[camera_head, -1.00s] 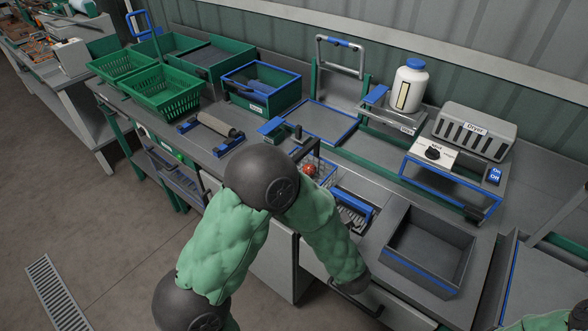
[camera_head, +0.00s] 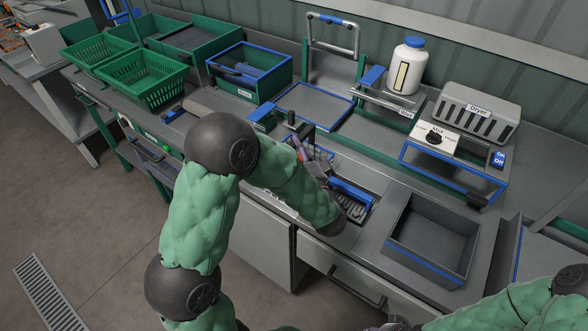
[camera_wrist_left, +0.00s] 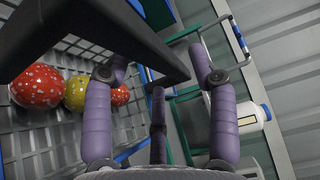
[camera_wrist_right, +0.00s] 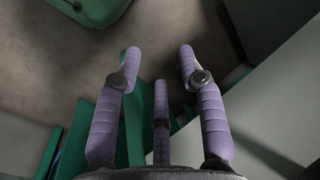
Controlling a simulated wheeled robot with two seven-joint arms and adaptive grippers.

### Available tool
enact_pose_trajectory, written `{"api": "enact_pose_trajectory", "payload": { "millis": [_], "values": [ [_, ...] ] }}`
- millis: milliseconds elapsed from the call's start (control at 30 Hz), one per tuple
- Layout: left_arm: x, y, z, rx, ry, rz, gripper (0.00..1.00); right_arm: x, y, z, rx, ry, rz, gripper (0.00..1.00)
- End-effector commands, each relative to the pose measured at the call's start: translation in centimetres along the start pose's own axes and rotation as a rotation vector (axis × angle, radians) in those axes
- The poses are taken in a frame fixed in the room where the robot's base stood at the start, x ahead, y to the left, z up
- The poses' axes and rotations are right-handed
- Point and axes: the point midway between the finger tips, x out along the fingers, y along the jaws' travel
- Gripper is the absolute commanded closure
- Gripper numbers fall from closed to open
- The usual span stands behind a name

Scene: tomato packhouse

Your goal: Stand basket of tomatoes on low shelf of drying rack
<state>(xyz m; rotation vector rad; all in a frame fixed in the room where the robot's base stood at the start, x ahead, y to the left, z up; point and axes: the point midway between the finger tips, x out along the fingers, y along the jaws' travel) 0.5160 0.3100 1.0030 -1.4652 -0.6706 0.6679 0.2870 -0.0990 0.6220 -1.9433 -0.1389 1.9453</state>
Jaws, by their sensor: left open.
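The wire basket (camera_head: 322,154) stands on the bench, mostly hidden by my left forearm and gripper in the head view. In the left wrist view its grey mesh wall (camera_wrist_left: 50,150) shows, with red and yellow spotted tomatoes (camera_wrist_left: 38,87) inside. Its dark handle (camera_wrist_left: 95,30) crosses close in front of the fingers. My left gripper (camera_head: 300,149) is open at the handle; its purple fingers (camera_wrist_left: 158,75) are spread, and I cannot tell whether they touch it. My right gripper (camera_wrist_right: 160,75) is open and empty, away from the basket. A shelved frame (camera_head: 150,160) at the bench's left front may be the drying rack; my arm partly hides it.
Green crates (camera_head: 145,80) and a blue-edged green box (camera_head: 250,75) stand at the back left. A grey bin (camera_head: 430,240), a dryer (camera_head: 478,112) and a white bottle (camera_head: 408,65) are on the right.

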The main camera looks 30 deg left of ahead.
Motion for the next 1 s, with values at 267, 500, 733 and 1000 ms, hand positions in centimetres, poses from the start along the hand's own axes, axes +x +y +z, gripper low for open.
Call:
{"api": "enact_pose_trajectory", "payload": {
  "millis": [267, 500, 733, 1000],
  "values": [
    [2.7, 0.1, 0.1, 0.001, 0.0, 0.001, 0.42, 0.6, 0.2, 0.0, 0.0, 0.0, 0.0, 0.6],
    [2.7, 0.1, 0.1, 0.001, 0.001, 0.001, 0.47, 0.6, 0.2, 0.0, 0.0, 0.0, 0.0, 0.6],
    [2.7, 0.1, 0.1, 0.001, 0.0, 0.001, 1.0, 0.6, 0.2, 0.0, 0.0, 0.0, 0.0, 0.6],
    [2.7, -0.1, 0.1, -0.001, 0.0, -0.002, 1.0, 0.6, 0.2, 0.0, 0.0, 0.0, 0.0, 0.6]
  ]
}}
